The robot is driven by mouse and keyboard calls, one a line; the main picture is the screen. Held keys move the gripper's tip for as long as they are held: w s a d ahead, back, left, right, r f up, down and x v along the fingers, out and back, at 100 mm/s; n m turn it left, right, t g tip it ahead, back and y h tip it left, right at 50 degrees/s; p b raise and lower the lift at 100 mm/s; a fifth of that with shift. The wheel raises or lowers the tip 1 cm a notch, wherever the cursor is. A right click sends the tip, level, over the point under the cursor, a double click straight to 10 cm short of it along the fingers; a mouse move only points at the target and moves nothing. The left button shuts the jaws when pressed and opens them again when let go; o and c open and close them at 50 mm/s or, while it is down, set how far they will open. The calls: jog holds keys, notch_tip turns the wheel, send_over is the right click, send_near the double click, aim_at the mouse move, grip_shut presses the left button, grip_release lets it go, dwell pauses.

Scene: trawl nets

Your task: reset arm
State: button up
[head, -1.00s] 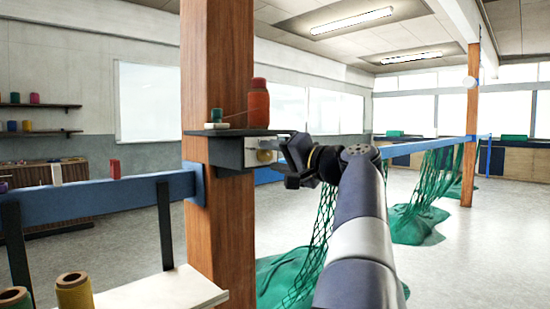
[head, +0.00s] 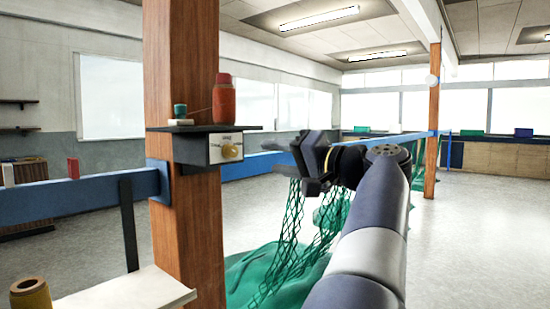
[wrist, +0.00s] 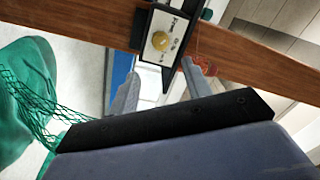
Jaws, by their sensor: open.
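My arm reaches in from the bottom right of the head view. My gripper (head: 297,158) points left, toward a small box with a brass knob (head: 229,151) on a wooden post, with a gap between them. In the wrist view my gripper (wrist: 157,78) shows two grey fingers spread apart with nothing between them. The brass knob also shows in the wrist view (wrist: 161,41), beyond the fingertips on its white labelled plate.
The wooden post (head: 180,90) carries a dark shelf with a red spool (head: 224,98) above the box. A blue rail (head: 80,198) runs left from it. Green netting (head: 280,268) hangs and heaps below my gripper. Open floor lies to the right.

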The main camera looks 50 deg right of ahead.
aim_at(235, 152)
jog(key=w, duration=0.7)
jog(key=w+a, duration=0.1)
jog(key=w, duration=0.3)
jog(key=shift+r, duration=0.15)
jog(key=shift+s, duration=0.15)
